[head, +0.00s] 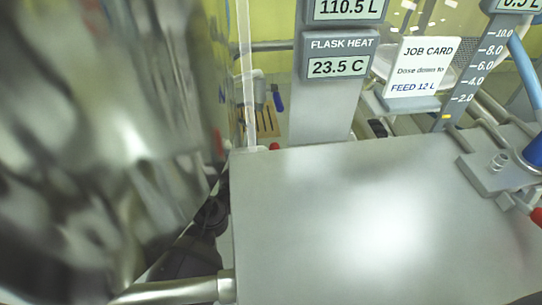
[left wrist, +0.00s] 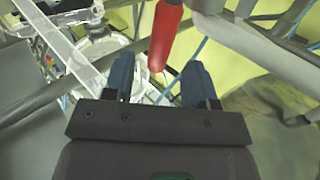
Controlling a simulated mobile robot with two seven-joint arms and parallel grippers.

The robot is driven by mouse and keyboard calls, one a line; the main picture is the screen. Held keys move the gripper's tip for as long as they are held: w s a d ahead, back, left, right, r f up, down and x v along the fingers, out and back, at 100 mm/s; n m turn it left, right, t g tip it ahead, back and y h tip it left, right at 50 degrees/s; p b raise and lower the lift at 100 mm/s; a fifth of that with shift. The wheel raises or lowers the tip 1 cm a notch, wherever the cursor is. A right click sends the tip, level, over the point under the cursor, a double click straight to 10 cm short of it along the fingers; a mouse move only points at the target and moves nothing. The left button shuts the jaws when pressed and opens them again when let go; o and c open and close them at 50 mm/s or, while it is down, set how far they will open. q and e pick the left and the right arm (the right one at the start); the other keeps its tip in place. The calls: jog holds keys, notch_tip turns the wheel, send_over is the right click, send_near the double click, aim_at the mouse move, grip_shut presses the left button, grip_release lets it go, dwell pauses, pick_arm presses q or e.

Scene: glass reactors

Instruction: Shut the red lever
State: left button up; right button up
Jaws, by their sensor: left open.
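A red lever (left wrist: 165,36) shows in the left wrist view at the top middle, its rounded lower end hanging down. My left gripper (left wrist: 158,62) is open, with its two blue fingers spread apart. The lever's end appears in the gap between the fingertips, with space visible on both sides. I cannot tell from this view how deep it sits. In the head view, a small red tip (head: 274,147) shows at the panel's back edge and a red handle end (head: 537,217) at the right edge. I cannot tell whether either is the same lever. My right gripper is not in view.
A large grey panel (head: 330,230) fills the front of the head view. A display post (head: 323,100), a job card (head: 423,66) and a scale (head: 470,70) stand behind. A reflective metal surface blocks the left. Metal tubes (left wrist: 260,42) surround the gripper.

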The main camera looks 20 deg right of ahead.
pick_arm(q)
jog(key=x, duration=0.1)
jog(key=b+x, duration=0.1)
jog(key=x, duration=0.1)
jog(key=shift+d+f, duration=0.2)
jog(key=shift+f, duration=0.05)
jog(key=shift+w+d+r+b, duration=0.25)
jog(key=shift+w+d+b, duration=0.25)
jog(key=shift+d, duration=0.25)
jog(key=shift+c, duration=0.2)
grip_shut()
